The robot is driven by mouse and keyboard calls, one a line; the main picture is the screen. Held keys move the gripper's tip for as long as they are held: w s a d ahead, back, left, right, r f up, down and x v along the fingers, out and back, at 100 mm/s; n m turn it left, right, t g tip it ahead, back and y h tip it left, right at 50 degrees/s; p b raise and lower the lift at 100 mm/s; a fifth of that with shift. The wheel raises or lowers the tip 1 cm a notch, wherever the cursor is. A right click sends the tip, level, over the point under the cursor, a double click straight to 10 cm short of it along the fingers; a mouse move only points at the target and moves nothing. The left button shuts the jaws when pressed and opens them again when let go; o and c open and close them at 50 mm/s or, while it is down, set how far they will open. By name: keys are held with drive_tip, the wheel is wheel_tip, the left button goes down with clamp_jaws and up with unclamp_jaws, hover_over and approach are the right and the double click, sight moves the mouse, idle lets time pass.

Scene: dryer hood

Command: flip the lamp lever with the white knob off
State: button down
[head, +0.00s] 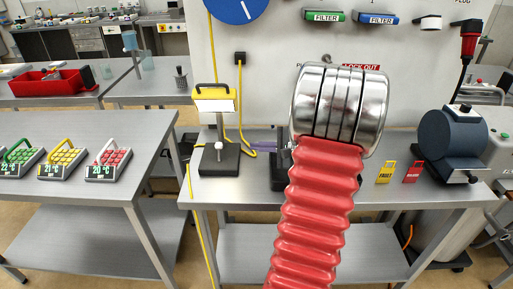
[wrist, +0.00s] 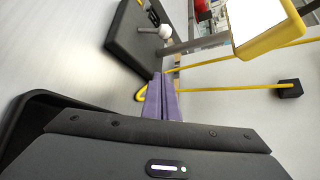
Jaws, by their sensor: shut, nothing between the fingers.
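The lamp has a yellow head with a white panel (head: 215,105) on a post above a dark base (head: 219,166). In the wrist view, its yellow-framed head (wrist: 266,26) is at the upper right and its base (wrist: 128,46) at the upper left. The lever's white knob (head: 219,146) sits over the base; it also shows in the wrist view (wrist: 166,32). I cannot tell the lever's exact tilt. My gripper (head: 252,146) has purple fingers, shut and empty, just right of the lamp base. In the wrist view the fingertips (wrist: 163,76) are apart from the knob.
A yellow cable (head: 240,105) hangs from a black wall box (head: 240,58) behind my fingers. Yellow and red tags (head: 386,172) and a dark cylindrical machine (head: 452,133) stand at the right. Keypads (head: 109,164) stand on the left table, across a gap.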

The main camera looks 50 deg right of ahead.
sight(219, 152)
drive_tip(key=x, duration=0.7)
drive_tip(key=shift+w+a+f, duration=0.1)
drive_tip(key=shift+w+a, duration=0.05)
drive_tip(key=shift+w, duration=0.25)
drive_tip(key=a, duration=0.1)
drive_tip(key=w+a+r, duration=0.1)
drive_tip(key=shift+a+r, duration=0.1)
drive_tip(key=shift+a, duration=0.3)
drive_tip(key=shift+w+a, duration=0.1)
drive_tip(key=shift+a, duration=0.1)
